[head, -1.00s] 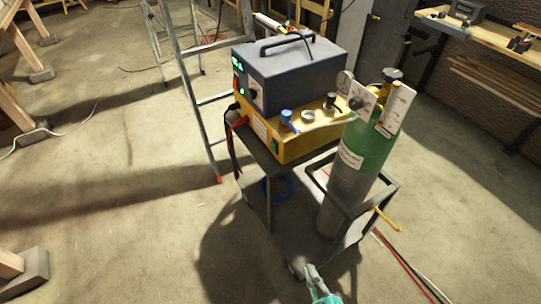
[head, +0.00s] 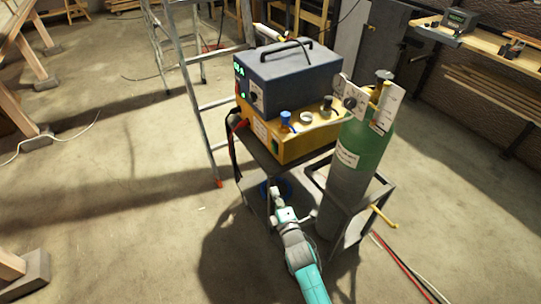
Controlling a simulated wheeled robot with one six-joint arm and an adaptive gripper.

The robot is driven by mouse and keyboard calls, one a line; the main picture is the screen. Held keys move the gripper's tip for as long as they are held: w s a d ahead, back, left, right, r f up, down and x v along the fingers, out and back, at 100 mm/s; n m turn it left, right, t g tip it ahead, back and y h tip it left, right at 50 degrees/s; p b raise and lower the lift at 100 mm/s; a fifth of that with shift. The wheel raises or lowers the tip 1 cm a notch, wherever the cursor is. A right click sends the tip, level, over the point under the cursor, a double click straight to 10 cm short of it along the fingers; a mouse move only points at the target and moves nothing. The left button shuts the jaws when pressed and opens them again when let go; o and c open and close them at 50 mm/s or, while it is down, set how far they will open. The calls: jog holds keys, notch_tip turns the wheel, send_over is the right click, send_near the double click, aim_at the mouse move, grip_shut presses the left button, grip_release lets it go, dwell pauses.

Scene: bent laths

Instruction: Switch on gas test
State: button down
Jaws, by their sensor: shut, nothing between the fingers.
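A welding machine with a dark blue-grey upper box (head: 300,75) and a yellow lower unit (head: 300,148) stands on a dark cart. The upper box has small green lit displays (head: 239,70) and a dark knob on its left face. On the yellow unit are a blue knob (head: 286,118), a pale knob (head: 306,118) and a black knob (head: 326,105). I cannot tell which control is the gas test switch, or its position. My gripper (head: 276,191) is shut and empty, below and in front of the yellow unit, apart from it. Its tips are small here.
A green-and-grey gas cylinder (head: 360,150) with a valve and gauge stands in the cart's frame (head: 385,190) on the right. A metal ladder (head: 197,100) stands close on the left. Hoses (head: 400,262) lie on the floor at right. Open floor lies left.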

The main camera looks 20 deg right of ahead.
jog(key=shift+n, duration=0.9)
jog(key=w+r, duration=0.1)
jog(key=w, duration=0.2)
jog(key=w+r, duration=0.1)
jog(key=w, duration=0.1)
jog(key=shift+a+r, duration=0.25)
jog(key=shift+r, duration=0.1)
jog(key=shift+w, duration=0.1)
